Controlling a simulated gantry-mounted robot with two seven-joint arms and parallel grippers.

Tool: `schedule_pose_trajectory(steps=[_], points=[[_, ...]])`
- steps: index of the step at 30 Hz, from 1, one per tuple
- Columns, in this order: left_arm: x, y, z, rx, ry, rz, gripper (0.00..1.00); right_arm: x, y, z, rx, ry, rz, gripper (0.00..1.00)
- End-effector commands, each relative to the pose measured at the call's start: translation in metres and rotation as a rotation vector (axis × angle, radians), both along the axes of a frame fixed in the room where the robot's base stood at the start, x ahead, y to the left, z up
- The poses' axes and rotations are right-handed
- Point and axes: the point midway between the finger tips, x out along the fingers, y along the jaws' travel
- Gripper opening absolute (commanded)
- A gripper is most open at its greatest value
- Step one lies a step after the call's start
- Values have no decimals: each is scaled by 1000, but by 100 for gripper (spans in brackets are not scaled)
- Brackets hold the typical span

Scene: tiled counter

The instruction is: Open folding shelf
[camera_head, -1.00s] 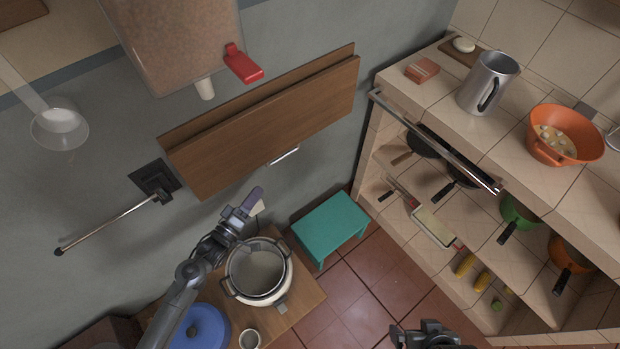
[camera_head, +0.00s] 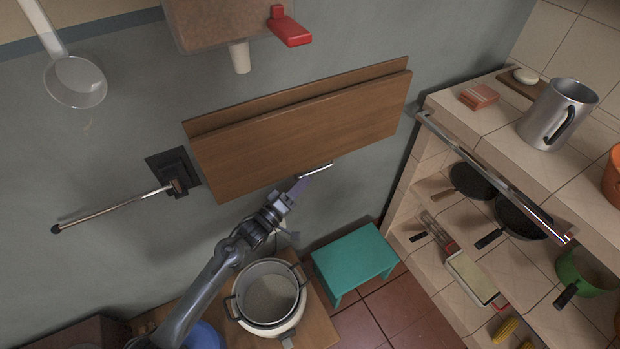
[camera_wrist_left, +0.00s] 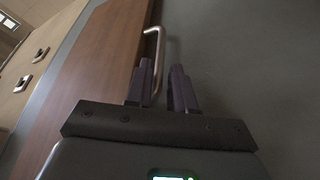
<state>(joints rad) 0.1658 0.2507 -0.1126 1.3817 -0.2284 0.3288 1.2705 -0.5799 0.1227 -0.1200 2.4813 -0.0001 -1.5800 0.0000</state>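The folding shelf (camera_head: 300,135) is a brown wooden panel hanging folded down against the grey wall. It also shows along the left of the left wrist view (camera_wrist_left: 100,62). A thin metal handle (camera_head: 316,171) sits at its lower edge; in the left wrist view the handle (camera_wrist_left: 158,45) is just ahead of the fingertips. My left gripper (camera_head: 298,187) is just below the handle. Its two fingers (camera_wrist_left: 162,78) are apart with a gap between them, and the handle's near end is partly hidden by the left finger. I cannot tell whether they touch. My right gripper is out of view.
A pot (camera_head: 268,293) on a wooden table stands below my left arm. A teal stool (camera_head: 354,260) is right of it. A tiled counter with a metal rail (camera_head: 490,175) stands at the right. A rod (camera_head: 115,210) juts from the wall at left.

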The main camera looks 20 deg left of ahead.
Motion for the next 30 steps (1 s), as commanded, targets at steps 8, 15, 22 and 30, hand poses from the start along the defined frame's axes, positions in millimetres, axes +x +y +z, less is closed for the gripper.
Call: schedule_pose_trajectory(steps=[8, 15, 22, 30], points=[[29, -12, 6, -1, 0, -2, 23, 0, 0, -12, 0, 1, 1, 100], [36, -14, 8, 1, 1, 0, 23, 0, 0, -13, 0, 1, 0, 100], [36, -14, 8, 0, 2, -1, 19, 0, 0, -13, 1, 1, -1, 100], [36, -14, 8, 0, 0, -1, 0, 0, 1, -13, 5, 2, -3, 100]])
